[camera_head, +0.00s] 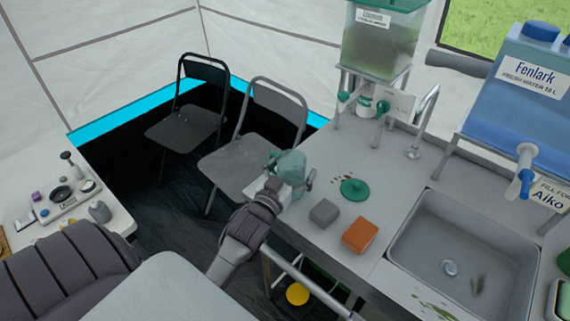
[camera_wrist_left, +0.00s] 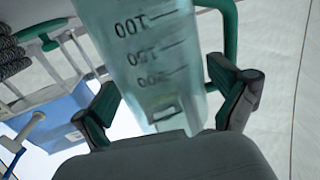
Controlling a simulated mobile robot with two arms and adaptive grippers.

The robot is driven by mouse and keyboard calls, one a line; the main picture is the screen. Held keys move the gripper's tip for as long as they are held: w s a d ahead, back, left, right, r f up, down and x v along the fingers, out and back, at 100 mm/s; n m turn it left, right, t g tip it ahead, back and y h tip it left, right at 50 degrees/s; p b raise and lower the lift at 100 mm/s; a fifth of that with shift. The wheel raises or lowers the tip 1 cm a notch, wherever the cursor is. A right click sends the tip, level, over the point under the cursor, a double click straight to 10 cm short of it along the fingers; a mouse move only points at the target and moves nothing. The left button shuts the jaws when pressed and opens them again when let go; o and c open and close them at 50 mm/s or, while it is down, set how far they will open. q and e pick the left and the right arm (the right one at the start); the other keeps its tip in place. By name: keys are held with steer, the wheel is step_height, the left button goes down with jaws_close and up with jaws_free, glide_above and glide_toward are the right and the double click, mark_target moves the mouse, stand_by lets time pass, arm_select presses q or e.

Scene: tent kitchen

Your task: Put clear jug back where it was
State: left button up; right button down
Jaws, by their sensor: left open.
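The clear jug (camera_head: 291,166) is teal-tinted and sits near the left end of the steel counter. In the left wrist view the jug (camera_wrist_left: 150,60) shows measuring marks, with a teal handle on its right side. My left gripper (camera_head: 292,175) is open, with its fingers on either side of the jug. In the left wrist view the fingers of my left gripper (camera_wrist_left: 172,105) stand apart from the jug wall. The gripper hides part of the jug, so I cannot tell whether its base rests on the counter. My right gripper is not in view.
Right of the jug on the counter are a green lid (camera_head: 355,189), a grey block (camera_head: 324,212) and an orange sponge (camera_head: 360,235). The sink (camera_head: 450,240) is farther right. A green-lidded tank (camera_head: 380,48) stands behind. Two chairs (camera_head: 190,120) stand left.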

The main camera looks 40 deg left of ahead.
arm_select(q)
steer(key=s+d+b, duration=0.1)
steer(key=s, duration=1)
steer(key=shift+s+d, duration=0.35)
steer(key=shift+d, duration=0.05)
